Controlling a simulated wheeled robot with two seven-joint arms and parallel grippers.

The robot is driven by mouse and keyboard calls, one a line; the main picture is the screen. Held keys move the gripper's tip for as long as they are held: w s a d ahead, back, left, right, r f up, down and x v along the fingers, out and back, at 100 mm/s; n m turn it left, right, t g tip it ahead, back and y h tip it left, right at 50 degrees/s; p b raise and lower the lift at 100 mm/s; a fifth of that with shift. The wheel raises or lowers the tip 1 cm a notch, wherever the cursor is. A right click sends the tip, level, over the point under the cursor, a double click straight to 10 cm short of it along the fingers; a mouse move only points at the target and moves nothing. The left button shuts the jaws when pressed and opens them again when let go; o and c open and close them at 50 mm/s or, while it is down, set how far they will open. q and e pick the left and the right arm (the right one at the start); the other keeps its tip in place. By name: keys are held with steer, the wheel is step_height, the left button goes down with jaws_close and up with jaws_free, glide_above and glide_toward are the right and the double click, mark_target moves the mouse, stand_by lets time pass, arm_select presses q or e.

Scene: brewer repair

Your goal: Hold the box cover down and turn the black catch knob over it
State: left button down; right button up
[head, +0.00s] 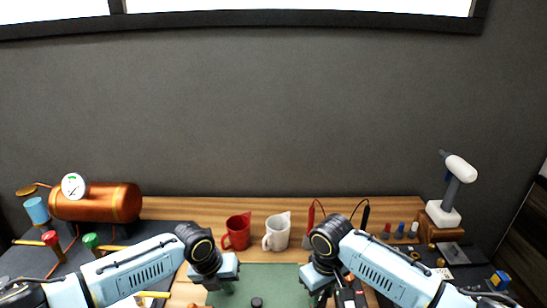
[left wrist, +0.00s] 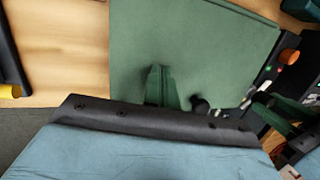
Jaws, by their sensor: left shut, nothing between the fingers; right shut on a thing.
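A small black knob (head: 257,302) shows at the bottom edge of the head view, by the green surface. A dark round knob also shows in the left wrist view (left wrist: 199,104), just right of my left fingertips. My left gripper (head: 228,288) is shut and empty, pointing down over the green surface; its fingers show in the left wrist view (left wrist: 160,88). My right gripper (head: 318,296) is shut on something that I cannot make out. It is right of the knob. I cannot pick out the box cover for sure, nor tell whether my left fingers touch anything.
The green mat-like surface (left wrist: 200,45) lies on the wooden table. Red (head: 237,232) and white (head: 277,231) jugs stand behind. A copper tank (head: 105,203) is at left, a white-and-grey tool stand (head: 445,214) at right. A dark device with an orange knob (left wrist: 289,56) sits right.

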steer(key=m, duration=0.6)
steer(key=o, duration=0.8)
steer(key=shift+o, duration=0.2)
steer(key=shift+r, duration=0.2)
steer(key=shift+r, duration=1.45)
steer(key=n, duration=1.2)
steer(key=shift+f, duration=0.15)
